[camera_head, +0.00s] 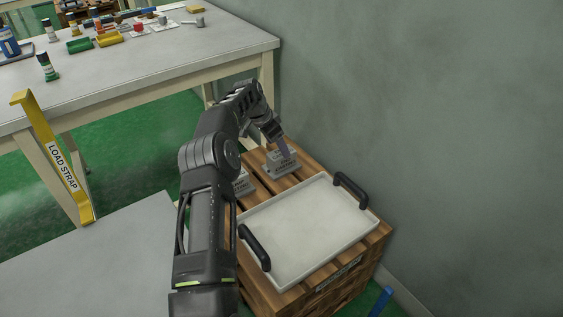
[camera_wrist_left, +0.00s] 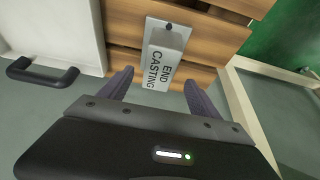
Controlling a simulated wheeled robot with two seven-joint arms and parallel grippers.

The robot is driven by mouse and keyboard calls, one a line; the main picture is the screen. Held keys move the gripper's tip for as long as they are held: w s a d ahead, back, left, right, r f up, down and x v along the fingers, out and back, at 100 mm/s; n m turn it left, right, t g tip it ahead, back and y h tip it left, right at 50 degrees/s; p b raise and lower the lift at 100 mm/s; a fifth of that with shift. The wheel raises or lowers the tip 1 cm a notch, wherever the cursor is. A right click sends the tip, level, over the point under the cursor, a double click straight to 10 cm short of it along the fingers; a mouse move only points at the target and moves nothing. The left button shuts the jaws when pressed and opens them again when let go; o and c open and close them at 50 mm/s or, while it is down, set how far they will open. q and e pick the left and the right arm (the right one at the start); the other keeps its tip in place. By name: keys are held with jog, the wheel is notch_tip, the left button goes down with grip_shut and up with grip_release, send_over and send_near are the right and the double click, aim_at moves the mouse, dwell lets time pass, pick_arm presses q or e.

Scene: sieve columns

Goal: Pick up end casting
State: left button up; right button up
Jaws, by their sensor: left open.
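The end casting (camera_wrist_left: 164,60) is a small pale grey block on a flat plate with a hole, lettered END CASTING in the left wrist view. It lies on the wooden slats of a crate. In the head view a grey labelled block (camera_head: 282,165) sits on the crate directly below my left gripper (camera_head: 281,147); its lettering is too small to read. My left gripper (camera_wrist_left: 158,80) is open, with its two fingers on either side of the casting's near end in the wrist view. I cannot tell whether they touch it. My right gripper is not in view.
A white tray (camera_head: 305,229) with two black handles lies on the wooden crate (camera_head: 381,236) beside the casting. Another grey block (camera_head: 241,184) is partly hidden behind my arm. A wall stands close on the right. A workbench (camera_head: 150,72) with several items and a yellow load strap (camera_head: 56,160) stand left.

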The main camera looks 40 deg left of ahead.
aim_at(281, 160)
pick_arm(q)
jog(key=shift+b+x, duration=0.75)
jog(key=shift+x, duration=1.8)
jog(key=shift+d+f, duration=0.1)
jog(key=shift+f, duration=0.2)
jog(key=shift+c, duration=0.5)
grip_shut()
jog(key=shift+r, duration=0.1)
